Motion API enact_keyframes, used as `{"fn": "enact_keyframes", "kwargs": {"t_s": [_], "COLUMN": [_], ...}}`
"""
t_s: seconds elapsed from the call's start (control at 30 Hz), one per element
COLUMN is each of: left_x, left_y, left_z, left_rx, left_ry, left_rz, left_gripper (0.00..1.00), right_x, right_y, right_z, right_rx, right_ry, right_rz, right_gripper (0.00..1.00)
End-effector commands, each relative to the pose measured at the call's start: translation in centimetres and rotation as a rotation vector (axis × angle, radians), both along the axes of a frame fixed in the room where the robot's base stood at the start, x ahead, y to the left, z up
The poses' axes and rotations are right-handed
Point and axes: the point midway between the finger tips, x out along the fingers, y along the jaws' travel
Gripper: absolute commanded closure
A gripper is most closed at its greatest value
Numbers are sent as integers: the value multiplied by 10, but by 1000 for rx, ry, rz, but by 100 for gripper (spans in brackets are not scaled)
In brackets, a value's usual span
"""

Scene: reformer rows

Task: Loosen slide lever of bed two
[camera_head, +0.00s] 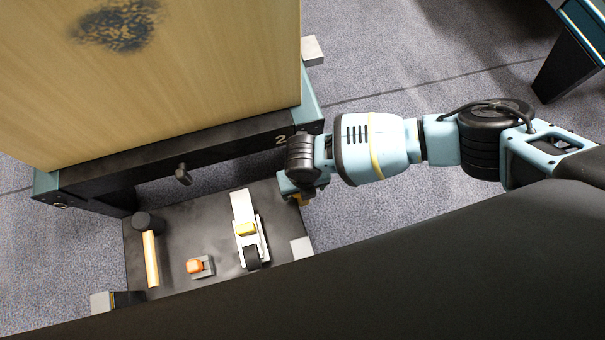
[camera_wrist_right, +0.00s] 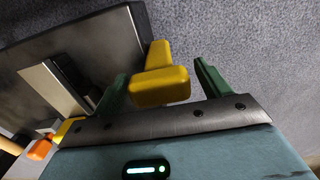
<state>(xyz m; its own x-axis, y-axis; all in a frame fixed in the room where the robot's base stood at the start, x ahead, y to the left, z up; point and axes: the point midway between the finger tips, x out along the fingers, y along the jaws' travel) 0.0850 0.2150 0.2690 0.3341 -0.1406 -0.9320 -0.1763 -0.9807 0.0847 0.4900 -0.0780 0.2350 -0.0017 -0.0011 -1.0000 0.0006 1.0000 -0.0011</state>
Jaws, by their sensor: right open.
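A yellow lever (camera_wrist_right: 162,85) with a wide block end sticks out from the edge of the black platform (camera_wrist_right: 85,55) in the right wrist view. My right gripper (camera_wrist_right: 161,70) is open, with one green finger on each side of the lever. A gap shows at the right finger; I cannot tell whether the left one touches. In the head view my right gripper (camera_head: 297,188) is at the platform's right edge, and only a bit of the yellow lever (camera_head: 301,200) shows below it. The bed frame beside it bears a "2" (camera_head: 281,140). My left gripper is not in view.
A dark knob (camera_head: 183,175) sticks out from the bed frame. Grey carpet (camera_head: 380,60) is open behind my right arm.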

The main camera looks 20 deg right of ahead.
Motion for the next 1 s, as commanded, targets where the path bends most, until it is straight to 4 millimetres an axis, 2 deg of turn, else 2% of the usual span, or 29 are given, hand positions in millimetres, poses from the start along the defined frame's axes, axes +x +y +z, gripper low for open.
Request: {"fn": "enact_keyframes", "kwargs": {"t_s": [0.1,0.4,0.9,1.0], "left_x": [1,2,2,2], "left_y": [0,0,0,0], "left_z": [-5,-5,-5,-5], "left_rx": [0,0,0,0], "left_ry": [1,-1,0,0], "left_rz": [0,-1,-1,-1], "left_gripper": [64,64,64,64], "right_x": [0,0,0,0], "right_y": [0,0,0,0], "right_z": [-8,-9,-9,-9], "right_rx": [0,1,0,0], "right_ry": [-1,-1,-1,-3], "right_rz": [-1,0,0,0], "right_gripper": [24,24,87,87]}}
